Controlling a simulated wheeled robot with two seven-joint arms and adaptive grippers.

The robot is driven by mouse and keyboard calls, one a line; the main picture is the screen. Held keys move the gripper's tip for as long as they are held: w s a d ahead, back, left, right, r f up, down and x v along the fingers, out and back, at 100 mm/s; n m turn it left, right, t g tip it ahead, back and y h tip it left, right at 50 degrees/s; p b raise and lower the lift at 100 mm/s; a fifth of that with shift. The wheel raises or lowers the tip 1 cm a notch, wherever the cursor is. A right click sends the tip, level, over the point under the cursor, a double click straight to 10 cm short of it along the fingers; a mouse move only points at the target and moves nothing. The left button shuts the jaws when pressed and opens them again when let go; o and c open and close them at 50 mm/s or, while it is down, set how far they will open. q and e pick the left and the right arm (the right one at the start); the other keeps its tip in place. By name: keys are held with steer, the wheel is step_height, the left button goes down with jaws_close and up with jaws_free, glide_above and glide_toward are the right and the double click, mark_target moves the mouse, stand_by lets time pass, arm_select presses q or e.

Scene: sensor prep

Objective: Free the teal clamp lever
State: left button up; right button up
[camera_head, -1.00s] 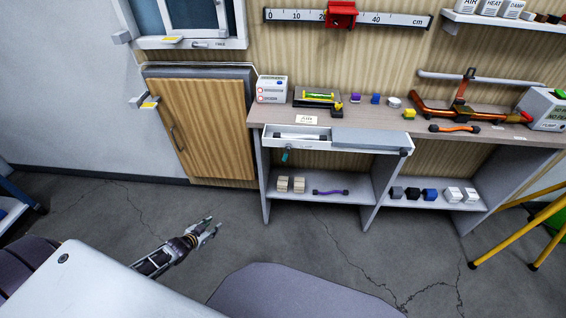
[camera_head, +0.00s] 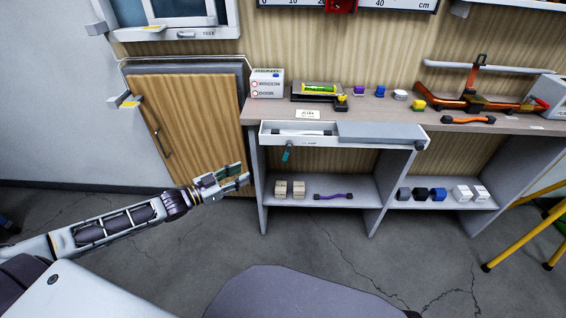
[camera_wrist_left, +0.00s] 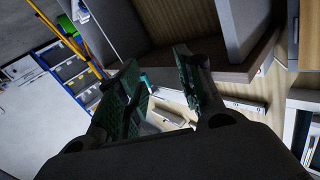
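The teal clamp lever (camera_head: 287,152) hangs at the left part of the white drawer tray's front (camera_head: 365,143), under the bench top. My left gripper (camera_head: 245,174) is to the left of the lever and a little lower, apart from it, in front of the wooden cabinet's right edge. In the left wrist view its two green-padded fingers (camera_wrist_left: 158,68) stand apart with nothing between them. A small teal piece, seemingly the lever, shows beyond the fingers in that view (camera_wrist_left: 147,79). My right gripper is in neither view.
The bench top (camera_head: 385,109) holds a green-vial fixture (camera_head: 320,89), small coloured blocks and orange pipework. The lower shelf (camera_head: 349,184) carries beige blocks (camera_head: 290,189) and a purple handle (camera_head: 333,197). A wooden cabinet (camera_head: 195,130) stands left.

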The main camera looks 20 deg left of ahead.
arm_select(q)
steer(key=d+r, duration=0.1)
steer(key=s+d+r+m+h+b, duration=0.1)
steer(key=d, duration=0.1)
steer(key=d+r+h, duration=0.1)
steer(key=shift+s+d+r+g, duration=0.15)
steer(key=shift+d+r+g, duration=0.1)
steer(key=shift+g, duration=0.15)
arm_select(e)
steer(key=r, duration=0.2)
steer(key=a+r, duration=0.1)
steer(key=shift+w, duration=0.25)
arm_select(q)
steer(key=shift+w+d+f+b, duration=0.1)
steer(key=shift+w+d+b, duration=0.1)
steer(key=shift+w+b, duration=0.15)
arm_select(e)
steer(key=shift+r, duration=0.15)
